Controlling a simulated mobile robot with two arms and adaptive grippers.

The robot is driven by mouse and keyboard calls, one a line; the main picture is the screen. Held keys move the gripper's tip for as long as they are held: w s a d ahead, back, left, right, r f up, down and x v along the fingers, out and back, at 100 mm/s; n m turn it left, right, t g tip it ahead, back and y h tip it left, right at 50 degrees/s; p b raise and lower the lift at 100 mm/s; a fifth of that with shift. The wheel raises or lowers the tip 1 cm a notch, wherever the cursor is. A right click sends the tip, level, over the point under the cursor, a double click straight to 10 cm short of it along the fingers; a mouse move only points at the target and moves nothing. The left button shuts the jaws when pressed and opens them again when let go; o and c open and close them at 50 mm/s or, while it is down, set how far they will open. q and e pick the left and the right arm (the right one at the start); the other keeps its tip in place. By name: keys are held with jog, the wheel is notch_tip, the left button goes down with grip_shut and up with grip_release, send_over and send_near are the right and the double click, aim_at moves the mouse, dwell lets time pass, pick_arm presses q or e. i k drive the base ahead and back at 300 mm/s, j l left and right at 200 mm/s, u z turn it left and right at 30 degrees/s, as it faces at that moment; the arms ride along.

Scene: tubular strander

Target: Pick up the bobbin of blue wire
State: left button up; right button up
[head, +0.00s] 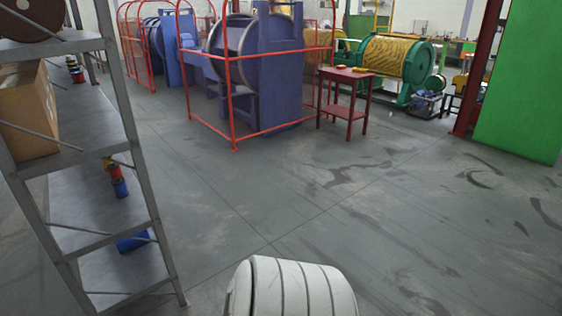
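A blue cylindrical object (133,241) lies on the low shelf of the grey metal rack at the left; it may be a bobbin of blue wire, but it is too small to be sure. A smaller blue piece (120,189) sits by a red one (116,172) on the shelf above. Neither of my grippers is in view, and nothing in view is held.
The grey rack (103,212) stands close at the left, with a cardboard box (27,112) on it. Red guard rails (234,115) enclose blue machinery behind. A red table (345,76) stands beside them. Grey floor (370,190) is open at the centre and right.

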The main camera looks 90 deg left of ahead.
aim_at(118, 184)
jog(key=k+u, duration=0.1)
jog(key=u, duration=3.85)
